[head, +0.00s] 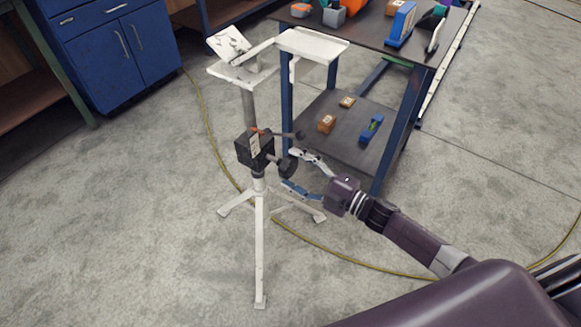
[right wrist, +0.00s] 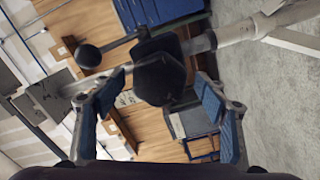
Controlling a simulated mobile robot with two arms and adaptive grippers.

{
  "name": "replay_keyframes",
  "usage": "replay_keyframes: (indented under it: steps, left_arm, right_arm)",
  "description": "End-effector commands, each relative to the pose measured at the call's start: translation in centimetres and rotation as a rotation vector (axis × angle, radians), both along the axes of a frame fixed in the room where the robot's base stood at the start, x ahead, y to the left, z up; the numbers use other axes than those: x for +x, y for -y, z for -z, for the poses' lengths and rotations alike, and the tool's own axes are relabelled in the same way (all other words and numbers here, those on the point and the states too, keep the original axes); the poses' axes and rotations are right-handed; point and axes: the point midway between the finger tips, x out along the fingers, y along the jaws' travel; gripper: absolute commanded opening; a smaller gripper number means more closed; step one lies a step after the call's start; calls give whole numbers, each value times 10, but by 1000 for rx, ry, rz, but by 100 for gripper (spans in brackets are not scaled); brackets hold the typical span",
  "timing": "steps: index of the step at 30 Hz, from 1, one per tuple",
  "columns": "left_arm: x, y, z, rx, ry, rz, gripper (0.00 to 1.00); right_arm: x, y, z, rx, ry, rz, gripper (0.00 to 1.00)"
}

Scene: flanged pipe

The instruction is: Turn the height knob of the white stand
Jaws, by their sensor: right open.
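The white stand (head: 261,232) is upright on three splayed legs, with a black clamp block (head: 250,152) on its post. A dark round height knob (head: 287,167) sticks out from the block's right side. A thin lever with a dark ball end (head: 300,134) lies just above it. My right gripper (head: 290,169) is open, with one finger above the knob and one below. In the right wrist view the knob (right wrist: 160,78) sits between the spread blue-padded fingers, with gaps visible on both sides. The ball end (right wrist: 88,57) is beyond the left finger. My left gripper is not in view.
A metal table (head: 392,125) with a lower shelf stands close behind the stand at right, holding small blocks and blue parts. A blue cabinet (head: 105,48) is at back left. A yellow cable (head: 205,120) runs over the floor behind the legs. The front-left floor is clear.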

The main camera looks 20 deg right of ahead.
Motion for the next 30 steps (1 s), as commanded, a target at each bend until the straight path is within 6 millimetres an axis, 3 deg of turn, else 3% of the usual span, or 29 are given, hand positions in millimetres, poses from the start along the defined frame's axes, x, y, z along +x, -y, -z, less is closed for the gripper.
replay_keyframes:
  steps: [9,15,30]
  left_arm:
    - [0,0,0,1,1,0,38]
    - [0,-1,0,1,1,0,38]
    - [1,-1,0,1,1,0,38]
  right_arm:
    - [-52,40,1,-3,-3,-1,67]
    - [-76,59,1,-1,-2,0,67]
    - [-85,66,-1,1,0,0,67]
